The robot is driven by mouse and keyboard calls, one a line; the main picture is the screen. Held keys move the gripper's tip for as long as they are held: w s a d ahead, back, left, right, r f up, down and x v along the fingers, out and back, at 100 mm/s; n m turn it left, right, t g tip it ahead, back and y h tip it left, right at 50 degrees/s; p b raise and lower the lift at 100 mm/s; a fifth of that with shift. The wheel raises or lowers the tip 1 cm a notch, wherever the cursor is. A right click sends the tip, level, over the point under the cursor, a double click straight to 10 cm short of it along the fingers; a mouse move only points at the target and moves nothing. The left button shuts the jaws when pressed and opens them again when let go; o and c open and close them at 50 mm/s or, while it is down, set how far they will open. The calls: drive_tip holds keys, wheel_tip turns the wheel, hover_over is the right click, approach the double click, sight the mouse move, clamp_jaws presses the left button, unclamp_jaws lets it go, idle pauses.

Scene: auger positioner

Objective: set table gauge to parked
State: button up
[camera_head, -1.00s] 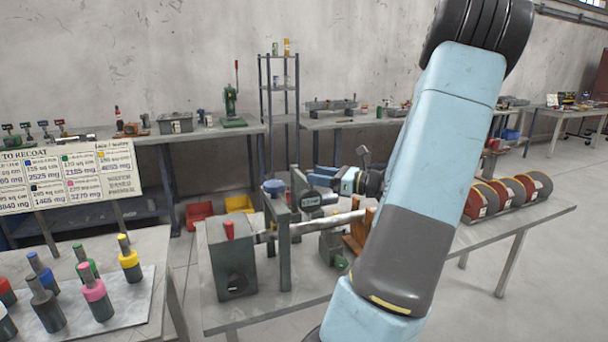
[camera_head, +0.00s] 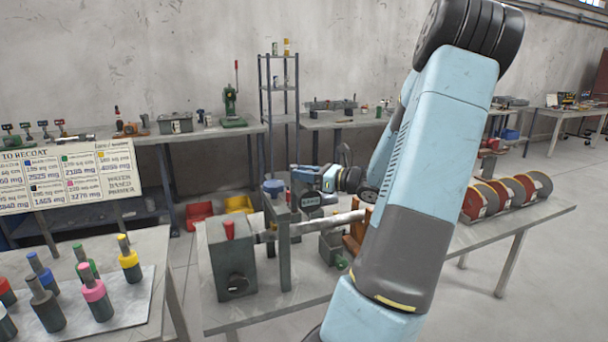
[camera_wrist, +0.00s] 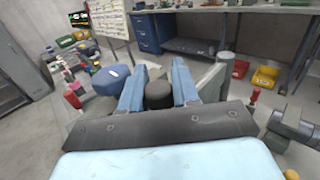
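My gripper (camera_wrist: 159,75) has its two blue fingers apart, with a dark round-topped cylinder (camera_wrist: 159,95) between them. I cannot tell whether the fingers touch it. In the head view my gripper (camera_head: 304,173) reaches left over the bench, just above a dark box with a small lit display (camera_head: 311,199), which looks like the table gauge. The display is too small to read. A blue knob (camera_head: 273,187) stands left of the gripper; it also shows in the wrist view (camera_wrist: 110,79). No parked mark is legible.
A grey housing (camera_head: 232,262) with a red knob (camera_head: 229,230) stands at the bench's front left. A metal shaft (camera_head: 335,220) runs right from it. Painted pegs (camera_head: 95,295) stand on the table at left.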

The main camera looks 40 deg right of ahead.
clamp_jaws()
drive_tip(key=shift+s, duration=0.1)
